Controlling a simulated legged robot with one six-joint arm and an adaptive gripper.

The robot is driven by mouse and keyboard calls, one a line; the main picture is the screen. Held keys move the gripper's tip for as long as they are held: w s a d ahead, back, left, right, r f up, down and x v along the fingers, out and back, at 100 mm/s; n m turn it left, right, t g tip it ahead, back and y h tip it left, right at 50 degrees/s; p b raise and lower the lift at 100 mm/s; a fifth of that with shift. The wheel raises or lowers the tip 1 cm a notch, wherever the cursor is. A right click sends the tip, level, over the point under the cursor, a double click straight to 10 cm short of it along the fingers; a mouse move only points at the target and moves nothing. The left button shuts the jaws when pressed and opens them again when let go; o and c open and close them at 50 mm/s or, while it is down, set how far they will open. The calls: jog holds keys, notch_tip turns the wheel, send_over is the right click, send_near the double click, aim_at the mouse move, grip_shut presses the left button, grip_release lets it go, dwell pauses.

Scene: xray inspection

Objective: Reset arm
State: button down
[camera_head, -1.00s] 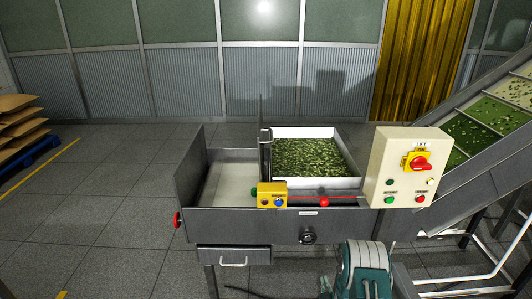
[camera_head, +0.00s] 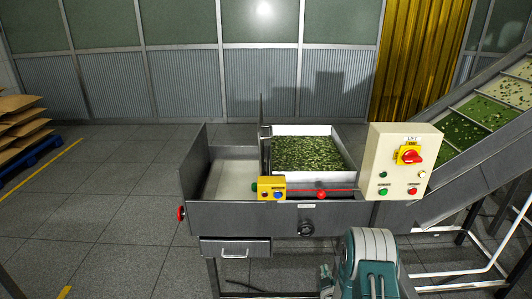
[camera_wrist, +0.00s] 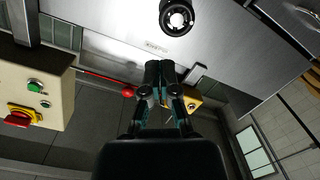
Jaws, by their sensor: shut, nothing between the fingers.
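My gripper (camera_wrist: 160,70) shows in the wrist view with its two dark teal fingers together and nothing between them. It is in front of the grey metal front of the inspection machine (camera_wrist: 225,50), just below a black round knob (camera_wrist: 177,17). In the head view my teal and white arm is at the bottom, right of centre, in front of the machine (camera_head: 250,218). Most of my gripper is hidden or out of frame there.
A cream control box (camera_head: 380,185) with a red and yellow switch stands at the right. A red-knobbed rod (camera_head: 321,195) and a yellow button box (camera_head: 271,188) sit on the front. A tray of green pieces (camera_head: 350,178) is behind.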

notch_tip(320, 180, up, 16)
jog(key=w+m+g, duration=0.1)
jog(key=w+g, duration=0.1)
jog(key=g, duration=0.1)
jog(key=s+a+r+m+g, duration=0.2)
jog(key=s+r, duration=0.4)
jog(key=r, duration=0.5)
jog(key=s+a+r+m+g, duration=0.1)
jog(key=s+r+g, duration=0.2)
jog(key=s, duration=1.3)
jog(key=s+a+r+m+g, duration=0.1)
jog(key=s+r, duration=0.6)
jog(key=s, duration=0.9)
jog(key=shift+s+a+m+g, duration=0.15)
jog(key=shift+a+m+g, duration=0.35)
jog(key=shift+g, duration=0.7)
jog(key=shift+r, duration=0.1)
